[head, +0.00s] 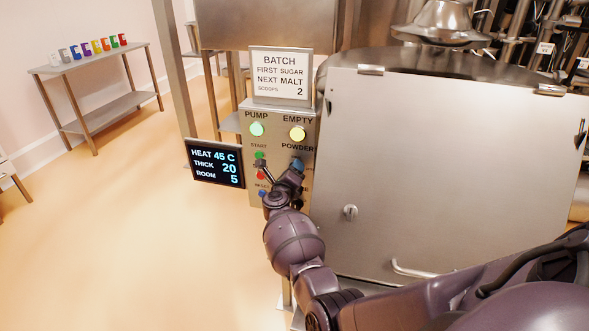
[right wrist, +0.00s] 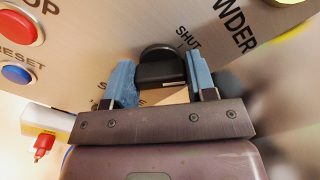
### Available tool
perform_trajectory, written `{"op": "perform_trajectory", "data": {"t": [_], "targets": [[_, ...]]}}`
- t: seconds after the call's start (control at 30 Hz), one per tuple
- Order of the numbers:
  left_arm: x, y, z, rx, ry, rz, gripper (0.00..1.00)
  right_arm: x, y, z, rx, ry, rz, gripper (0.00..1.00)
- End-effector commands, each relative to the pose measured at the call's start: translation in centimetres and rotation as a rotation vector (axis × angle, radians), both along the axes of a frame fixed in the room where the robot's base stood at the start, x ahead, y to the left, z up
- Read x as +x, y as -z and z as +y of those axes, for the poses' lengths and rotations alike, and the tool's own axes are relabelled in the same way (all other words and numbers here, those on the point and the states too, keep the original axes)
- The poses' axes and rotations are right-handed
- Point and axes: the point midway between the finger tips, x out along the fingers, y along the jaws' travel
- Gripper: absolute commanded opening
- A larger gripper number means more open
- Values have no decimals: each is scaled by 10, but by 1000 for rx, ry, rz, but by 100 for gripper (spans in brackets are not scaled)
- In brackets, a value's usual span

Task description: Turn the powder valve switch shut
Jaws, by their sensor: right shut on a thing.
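The powder valve switch (right wrist: 160,68) is a black knob on the steel control panel (head: 283,108), under the POWDER label. My right gripper (right wrist: 161,80) has its blue finger pads on either side of the knob and is shut on it. In the right wrist view the word SHUT is printed just beside the knob, toward the upper right. In the head view my right gripper (head: 294,170) is at the panel's lower right and hides the knob. Which way the knob points is hard to tell. My left gripper is not in view.
A red button (right wrist: 20,27) and a blue reset button (right wrist: 17,74) are close beside the gripper. A dark display (head: 216,163) hangs left of the panel. The big steel hopper cabinet (head: 440,170) stands to the right.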

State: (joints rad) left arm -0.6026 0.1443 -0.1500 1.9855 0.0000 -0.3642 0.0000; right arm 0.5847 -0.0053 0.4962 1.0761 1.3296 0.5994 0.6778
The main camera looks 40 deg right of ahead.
Motion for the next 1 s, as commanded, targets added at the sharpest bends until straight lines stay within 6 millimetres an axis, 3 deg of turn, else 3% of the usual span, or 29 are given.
{"op": "perform_trajectory", "data": {"t": [0.5,1.0], "targets": [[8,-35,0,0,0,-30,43,2,-3,0,-291,0,337,27],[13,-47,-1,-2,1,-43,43,1,0,0,-413,0,481,27]]}}
